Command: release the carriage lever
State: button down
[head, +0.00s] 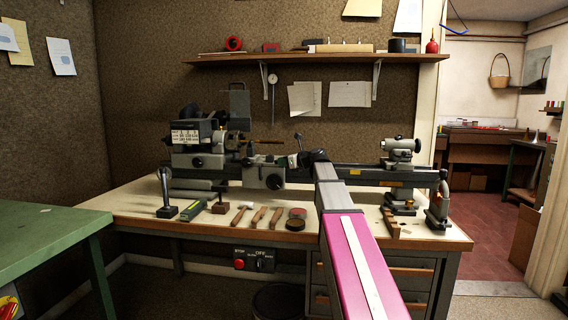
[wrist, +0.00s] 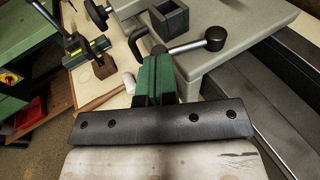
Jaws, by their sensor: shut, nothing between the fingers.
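The carriage lever is a bright steel rod with a dark round knob (wrist: 215,38) in the wrist view. It lies just beyond my fingertips and points to the right there. The carriage (head: 265,172) sits on the lathe bed in the head view, left of the end of my arm. My gripper (wrist: 155,62) has its green fingers shut, with nothing between them. The fingertips are close to the lever's rod; I cannot tell whether they touch it. In the head view my arm hides part of the bed and the fingers are hard to make out.
The lathe headstock (head: 190,135) is at the left and the tailstock (head: 400,150) at the right. A mallet (head: 240,212) and other hand tools lie along the front of the wooden bench (head: 130,205). A green table (head: 45,235) stands at the left.

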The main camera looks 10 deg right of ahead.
jog(key=shift+a, duration=0.15)
jog(key=shift+w+a+m+t+h, duration=0.5)
jog(key=shift+a+m+t+h, duration=0.1)
jog(key=shift+a, duration=0.25)
